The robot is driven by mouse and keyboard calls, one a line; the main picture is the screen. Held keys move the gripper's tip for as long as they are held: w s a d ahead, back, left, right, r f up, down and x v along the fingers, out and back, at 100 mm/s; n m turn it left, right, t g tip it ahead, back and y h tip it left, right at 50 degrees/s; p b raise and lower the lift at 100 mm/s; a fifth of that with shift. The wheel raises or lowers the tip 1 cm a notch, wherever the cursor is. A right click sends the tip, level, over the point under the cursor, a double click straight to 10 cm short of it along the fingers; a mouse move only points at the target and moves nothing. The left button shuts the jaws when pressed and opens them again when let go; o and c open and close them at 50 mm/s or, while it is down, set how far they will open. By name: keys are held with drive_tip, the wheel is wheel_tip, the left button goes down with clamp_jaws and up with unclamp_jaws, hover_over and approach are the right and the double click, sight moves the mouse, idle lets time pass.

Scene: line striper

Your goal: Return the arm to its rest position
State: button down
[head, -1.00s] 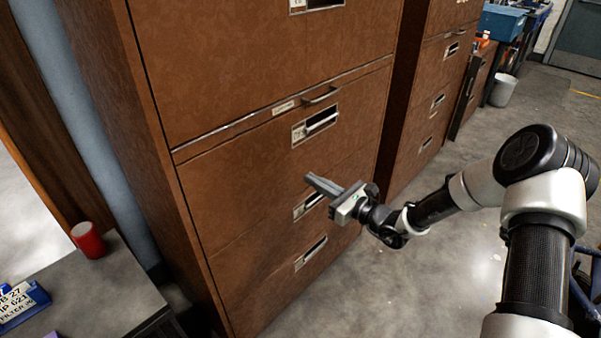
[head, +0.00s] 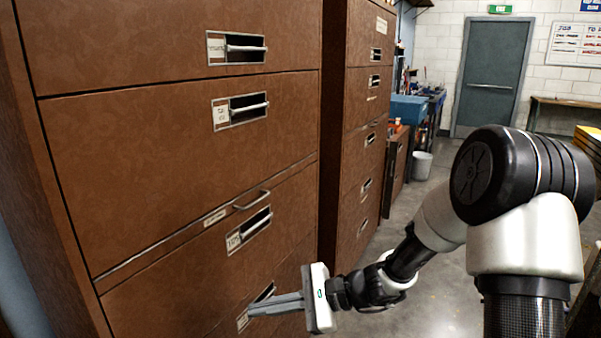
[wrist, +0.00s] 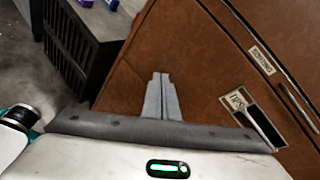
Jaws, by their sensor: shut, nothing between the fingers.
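My gripper (head: 277,304) is in the lower middle of the head view, in front of the brown filing cabinet (head: 150,165). Its two fingers lie together, pointing left, with nothing between them. In the wrist view the closed fingers (wrist: 162,97) show against the brown cabinet front (wrist: 190,55). A labelled drawer handle (wrist: 250,115) is to their right. In the head view the fingers overlap a lower drawer handle; I cannot tell whether they touch it. My arm reaches in from the right, bent at a large black joint.
A second brown cabinet (head: 355,130) stands behind the first. Beyond are a blue bin (head: 408,108), a white bucket (head: 422,165) and a grey door (head: 491,77). Grey floor (head: 405,207) lies open beyond my forearm. A dark slatted unit (wrist: 75,45) shows in the wrist view.

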drive_tip(key=s+d+r+n+t+h, duration=0.2)
drive_tip(key=s+d+r+n+h, duration=0.5)
drive_tip(key=s+d, duration=0.3)
drive_tip(key=s+d+r+n+t+h, duration=0.2)
drive_tip(key=s+d+r+n+h, duration=0.45)
drive_tip(key=s+d, duration=0.4)
wheel_tip(320, 180, up, 22)
drive_tip(key=w+d+p, duration=0.1)
drive_tip(key=p, duration=2.1)
drive_tip(key=shift+w+d+r, duration=0.25)
drive_tip(key=shift+w, duration=0.15)
drive_tip(key=shift+h, duration=0.25)
